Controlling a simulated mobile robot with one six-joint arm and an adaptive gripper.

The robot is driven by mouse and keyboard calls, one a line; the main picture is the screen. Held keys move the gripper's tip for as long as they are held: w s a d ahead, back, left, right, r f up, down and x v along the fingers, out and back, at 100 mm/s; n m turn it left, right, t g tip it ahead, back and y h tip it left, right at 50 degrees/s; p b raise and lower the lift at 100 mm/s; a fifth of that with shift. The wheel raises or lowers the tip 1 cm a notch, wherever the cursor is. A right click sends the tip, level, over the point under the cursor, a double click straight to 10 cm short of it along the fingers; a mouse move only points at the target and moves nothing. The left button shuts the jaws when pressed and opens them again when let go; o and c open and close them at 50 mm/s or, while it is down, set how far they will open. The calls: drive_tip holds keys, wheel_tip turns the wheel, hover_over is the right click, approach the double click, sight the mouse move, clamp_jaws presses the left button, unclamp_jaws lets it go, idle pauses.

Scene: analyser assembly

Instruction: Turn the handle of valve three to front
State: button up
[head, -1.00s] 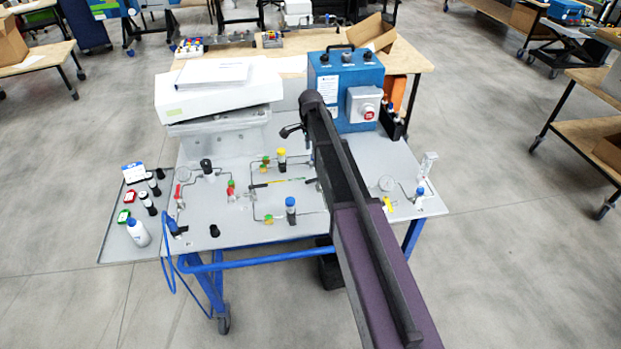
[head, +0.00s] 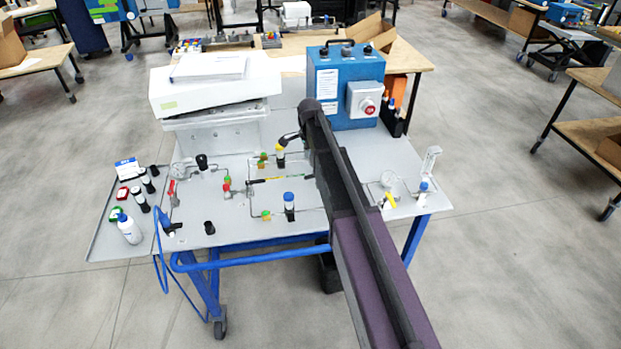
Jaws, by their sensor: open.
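A grey panel (head: 235,225) on a blue-framed cart carries several small valves joined by thin tubes. A red handle (head: 172,187) is at the left, a yellow handle (head: 390,200) at the right. No readable label shows which is valve three. My gripper (head: 287,139) is a small dark shape left of my arm, open, just above a yellow-capped part (head: 280,153). I cannot tell whether it touches this part. My arm hides the panel right of the middle.
A blue box (head: 335,80) with a red button and a white device (head: 213,95) stand at the panel's back. A blue-capped cylinder (head: 289,207) stands near the front. Bottles and vials crowd the left side tray (head: 105,240).

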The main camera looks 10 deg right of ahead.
sight(310, 176)
drive_tip(key=shift+f+b, duration=3.35)
drive_tip(key=shift+f, duration=0.3)
clamp_jaws()
drive_tip(key=shift+d, duration=0.2)
drive_tip(key=shift+a, duration=0.1)
